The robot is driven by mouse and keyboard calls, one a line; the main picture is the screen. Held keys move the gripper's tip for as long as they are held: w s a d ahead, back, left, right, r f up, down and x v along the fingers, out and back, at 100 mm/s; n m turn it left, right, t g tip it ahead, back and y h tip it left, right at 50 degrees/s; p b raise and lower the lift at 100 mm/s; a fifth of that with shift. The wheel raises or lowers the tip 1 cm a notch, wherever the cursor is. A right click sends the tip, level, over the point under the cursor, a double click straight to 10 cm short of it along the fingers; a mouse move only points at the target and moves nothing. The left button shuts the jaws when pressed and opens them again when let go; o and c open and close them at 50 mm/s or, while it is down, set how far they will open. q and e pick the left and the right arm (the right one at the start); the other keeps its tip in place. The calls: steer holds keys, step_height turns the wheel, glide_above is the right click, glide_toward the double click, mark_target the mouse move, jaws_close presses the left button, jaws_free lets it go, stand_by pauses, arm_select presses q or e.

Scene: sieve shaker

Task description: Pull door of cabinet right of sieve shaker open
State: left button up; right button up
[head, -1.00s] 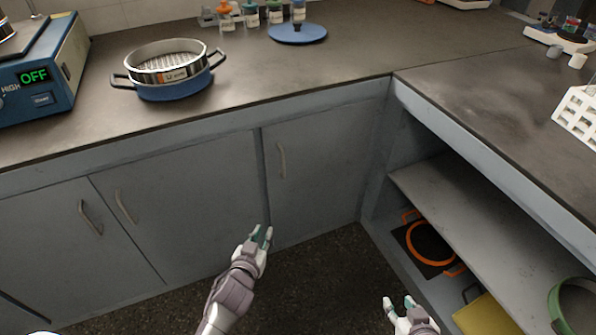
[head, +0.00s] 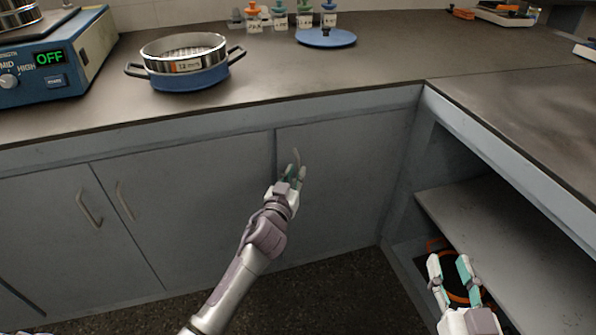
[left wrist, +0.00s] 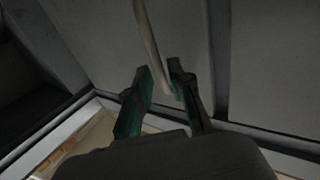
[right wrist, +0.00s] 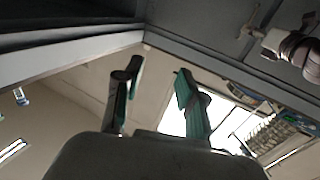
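The sieve shaker (head: 85,62), a blue box with an OFF display, is on the counter at the left of the head view. To its right below the counter, the grey cabinet door (head: 345,185) is shut. Its curved metal handle (head: 297,156) is partly hidden by my left gripper (head: 293,171). In the left wrist view, the handle (left wrist: 147,35) runs down towards the space between the open fingers (left wrist: 163,82); contact cannot be told. My right gripper (head: 449,260) is open and empty in front of the open shelf; its fingers are also apart in the right wrist view (right wrist: 157,78).
More shut doors (head: 180,205) with handles adjoin on the left. An open shelf (head: 500,240) stands on the right, with an orange-rimmed item (head: 458,290) below it. A sieve in a blue pan (head: 190,75) and a blue lid (head: 325,38) are on the counter.

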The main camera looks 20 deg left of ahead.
arm_select(q)
steer(key=shift+w, duration=1.5)
arm_select(e)
steer(key=shift+a+r+t+y, duration=0.2)
steer(key=shift+r+t, duration=0.25)
steer(key=shift+r, duration=0.35)
steer(key=shift+a+r+t+y, duration=0.1)
steer(key=shift+r+t+y, duration=0.1)
steer(key=shift+r+t, duration=0.4)
steer(key=shift+r, duration=0.15)
arm_select(q)
jaws_close()
arm_select(e)
steer(key=shift+d, duration=0.1)
